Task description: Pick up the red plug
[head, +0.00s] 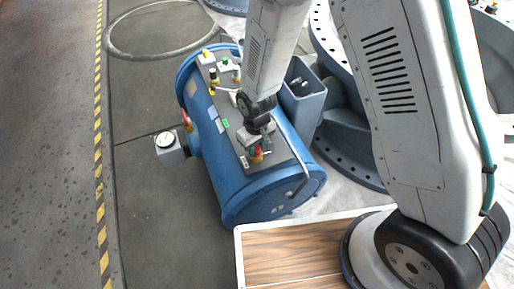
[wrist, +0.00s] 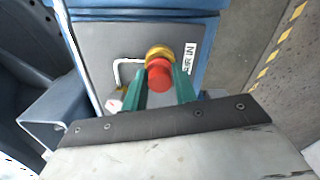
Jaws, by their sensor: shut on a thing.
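The red plug (wrist: 159,74) is in the middle of the wrist view, with a yellow ring (wrist: 158,52) just behind it. My gripper (wrist: 161,88) has its two green fingers on either side of the red plug and is shut on it. In the head view my gripper (head: 257,150) is low over the grey panel on top of the blue cylinder (head: 232,190). Only a small bit of red and yellow shows there at the fingertips. I cannot tell whether the plug is clear of the panel.
The grey panel (wrist: 100,45) bears a label and a bent metal handle. Several small fittings stand at its far end (head: 222,68). A blue bracket (head: 303,100) and large flanges stand close on the right. The floor at left is clear.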

